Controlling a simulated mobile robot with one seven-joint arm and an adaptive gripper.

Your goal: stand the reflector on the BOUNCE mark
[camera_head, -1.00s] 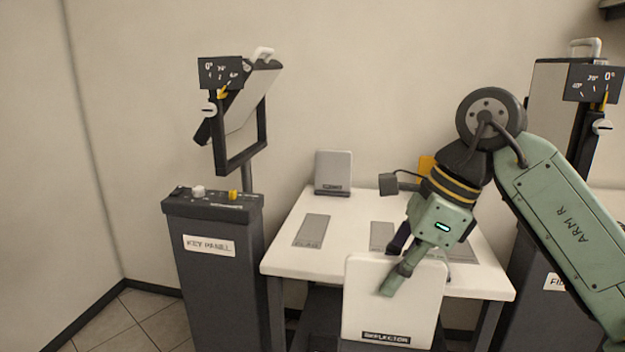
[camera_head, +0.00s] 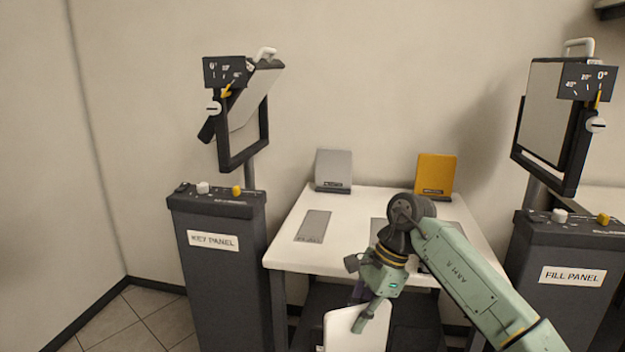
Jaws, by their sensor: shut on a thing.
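The white reflector (camera_head: 345,332) is in my gripper (camera_head: 366,318), in front of the table's front edge and low in the picture. Its lower part, with the label, is cut off by the bottom of the frame. My gripper is shut on its upper edge. The white table (camera_head: 285,252) has grey marks on its top. One mark (camera_head: 313,226) lies at the left, its lettering too small to read surely. Another mark (camera_head: 377,228) in the middle is partly hidden by my arm, and the right side is also partly covered. I cannot read which is BOUNCE.
A grey panel (camera_head: 333,168) and a yellow panel (camera_head: 435,173) stand at the table's back. The key panel (camera_head: 213,241) stands left with a tilted lamp (camera_head: 240,115) above it. The fill panel (camera_head: 572,276) and its lamp (camera_head: 550,115) stand right.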

